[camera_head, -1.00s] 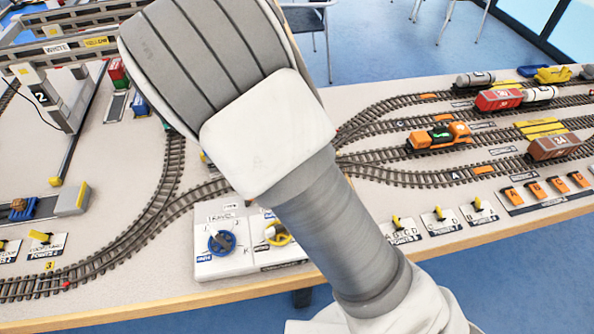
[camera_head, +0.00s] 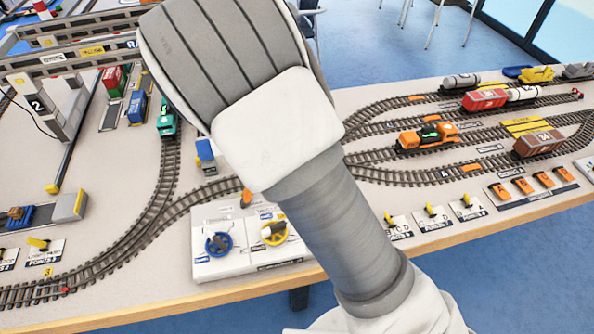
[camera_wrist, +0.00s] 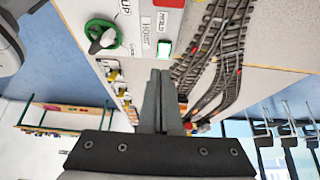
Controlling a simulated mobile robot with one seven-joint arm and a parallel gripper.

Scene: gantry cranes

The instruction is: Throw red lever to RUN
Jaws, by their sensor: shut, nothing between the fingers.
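I cannot make out a red lever or a RUN label in either view. In the wrist view my gripper (camera_wrist: 161,75) is shut and empty, its two dark fingers together, above a pale panel. A green round dial (camera_wrist: 103,34) with a dark handle is up and left of the fingertips, near lettering that reads UP and HOIST. A lit green button (camera_wrist: 165,47) is just beyond the fingertips. In the head view my arm hides the gripper. A white control panel (camera_head: 213,267) at the front edge carries a blue knob (camera_head: 219,244) and a yellow knob (camera_head: 274,232).
Curved tracks (camera_head: 155,215) run across the table. An orange locomotive (camera_head: 428,137) and several wagons stand at the right. Small yellow point levers (camera_head: 432,211) line the front edge. A gantry crane (camera_head: 50,107) stands at the left. My arm covers the table's middle.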

